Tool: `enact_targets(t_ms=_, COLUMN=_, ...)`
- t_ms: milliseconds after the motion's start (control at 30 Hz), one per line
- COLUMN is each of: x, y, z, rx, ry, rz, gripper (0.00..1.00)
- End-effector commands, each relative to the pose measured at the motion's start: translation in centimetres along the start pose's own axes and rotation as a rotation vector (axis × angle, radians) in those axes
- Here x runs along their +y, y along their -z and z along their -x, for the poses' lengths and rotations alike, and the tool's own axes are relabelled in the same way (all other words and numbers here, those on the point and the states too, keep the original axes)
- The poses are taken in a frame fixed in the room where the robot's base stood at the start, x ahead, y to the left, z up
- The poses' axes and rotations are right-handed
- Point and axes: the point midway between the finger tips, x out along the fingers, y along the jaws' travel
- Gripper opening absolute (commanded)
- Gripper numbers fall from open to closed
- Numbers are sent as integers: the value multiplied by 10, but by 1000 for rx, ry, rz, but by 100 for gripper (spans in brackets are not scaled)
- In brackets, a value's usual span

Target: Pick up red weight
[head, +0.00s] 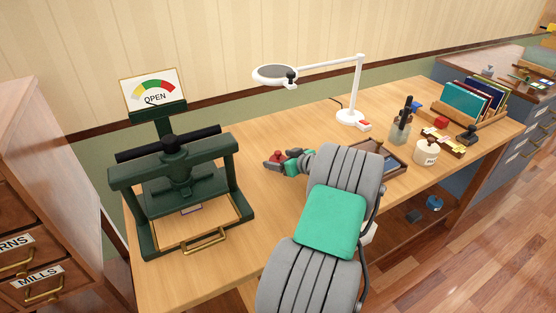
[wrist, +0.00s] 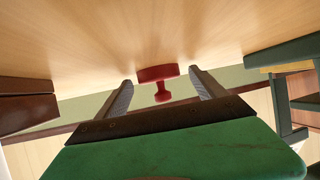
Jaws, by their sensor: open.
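The red weight (head: 277,155) stands on the wooden desk, right of the green press. In the wrist view the red weight (wrist: 158,74) is a wide disc with a narrower neck and knob, and the picture is upside down. My gripper (head: 282,163) is low over the desk, right beside the weight, and partly hides it in the head view. In the wrist view my gripper (wrist: 161,80) is open, with one finger on each side of the weight. Gaps show between the fingers and the weight.
The green press (head: 181,185) stands left of my gripper, with a dial reading OPEN. A white magnifier lamp (head: 350,117) stands behind. A tray (head: 392,149), a pen cup (head: 400,132) and a white jar (head: 426,153) are to the right. Desk space around the weight is clear.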

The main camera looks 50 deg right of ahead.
Motion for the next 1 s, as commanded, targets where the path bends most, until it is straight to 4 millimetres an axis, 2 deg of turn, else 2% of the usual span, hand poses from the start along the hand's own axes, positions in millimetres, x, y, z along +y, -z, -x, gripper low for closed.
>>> enact_targets(t_ms=133, x=0, y=0, z=0, rx=0, ry=0, rz=0, gripper=79)
enact_targets(t_ms=1000, x=-1, y=0, z=0, rx=0, ry=1, rz=1, gripper=8)
